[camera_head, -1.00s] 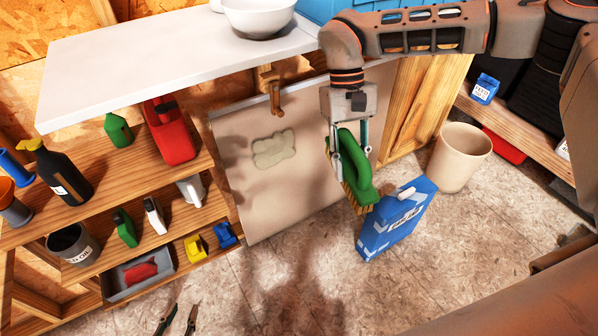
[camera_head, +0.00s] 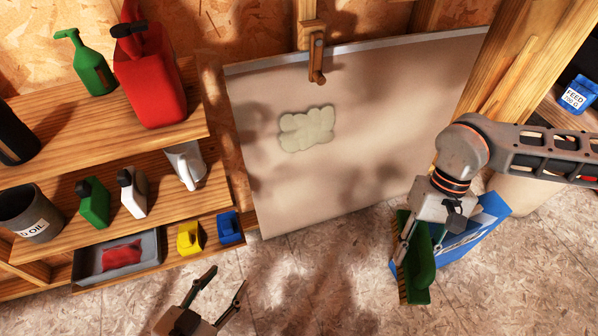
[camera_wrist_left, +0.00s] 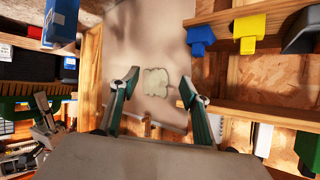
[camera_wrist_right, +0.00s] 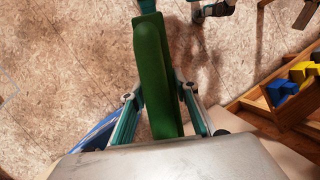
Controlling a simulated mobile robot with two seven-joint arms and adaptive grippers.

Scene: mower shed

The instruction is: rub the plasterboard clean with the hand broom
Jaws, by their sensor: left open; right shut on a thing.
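The plasterboard (camera_head: 380,130) leans upright against the wall, with a pale greenish blotch (camera_head: 306,129) left of its middle. The blotch also shows in the left wrist view (camera_wrist_left: 155,82), between the fingers. My right gripper (camera_head: 412,232) is shut on the green hand broom (camera_head: 420,272), whose tan bristles face left. It holds the broom in front of the board's lower right, apart from it. The right wrist view shows the broom's green handle (camera_wrist_right: 155,75) between the fingers. My left gripper (camera_head: 222,290) is open and empty, low in front of the shelves and the board's lower left.
A blue box (camera_head: 470,235) stands on the floor behind the broom. Shelves at left hold a red can (camera_head: 150,80), a grey tray (camera_head: 90,268), yellow and blue items and several bottles. A wooden latch (camera_head: 317,60) overlaps the board's top edge. The floor before the board is mostly clear.

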